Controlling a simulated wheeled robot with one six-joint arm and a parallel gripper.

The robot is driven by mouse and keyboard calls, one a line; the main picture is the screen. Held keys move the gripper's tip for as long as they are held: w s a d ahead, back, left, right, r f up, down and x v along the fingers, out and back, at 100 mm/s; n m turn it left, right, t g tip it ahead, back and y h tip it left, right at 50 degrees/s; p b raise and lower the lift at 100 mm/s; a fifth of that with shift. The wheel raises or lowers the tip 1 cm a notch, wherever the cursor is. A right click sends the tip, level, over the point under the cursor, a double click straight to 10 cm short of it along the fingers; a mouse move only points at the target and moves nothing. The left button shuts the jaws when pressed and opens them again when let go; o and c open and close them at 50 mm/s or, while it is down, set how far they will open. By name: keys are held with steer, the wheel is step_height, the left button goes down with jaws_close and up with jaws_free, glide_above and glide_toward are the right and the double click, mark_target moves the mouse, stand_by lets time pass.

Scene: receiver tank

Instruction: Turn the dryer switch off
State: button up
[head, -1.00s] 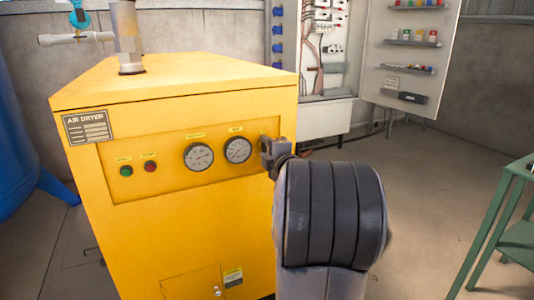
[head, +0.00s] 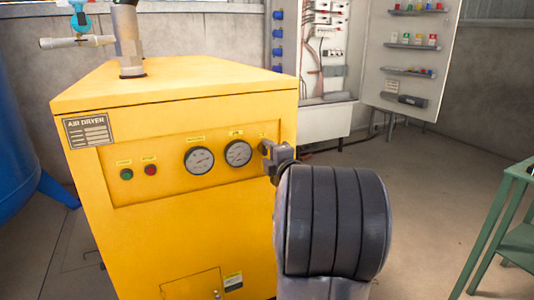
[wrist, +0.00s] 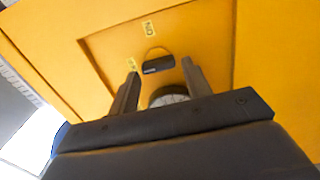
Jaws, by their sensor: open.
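The yellow air dryer (head: 200,235) fills the left half of the head view. In the wrist view, the dryer switch (wrist: 158,65), a short black handle, sits on the yellow panel with small yellow labels beside it. My gripper (wrist: 160,69) is open, its two fingers on either side of the switch. I cannot tell whether they touch it. In the head view, my gripper (head: 270,158) is at the panel's right end and hides most of the switch.
Two round gauges (head: 199,160) and green and red buttons (head: 150,169) are left of my gripper on the panel. A green metal stand (head: 490,235) is at the right. An open electrical cabinet (head: 325,120) stands behind. The floor between is clear.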

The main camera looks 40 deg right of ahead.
steer(key=p+v, duration=0.1)
steer(key=v, duration=0.9)
steer(key=shift+p, duration=0.4)
steer(key=shift+w, duration=0.2)
steer(key=b+x, duration=0.2)
steer(key=x, duration=0.7)
steer(key=shift+w, duration=0.25)
steer(key=shift+w+d, duration=0.2)
steer(key=shift+w, duration=0.4)
steer(key=shift+r, duration=0.1)
steer(key=shift+s, duration=0.1)
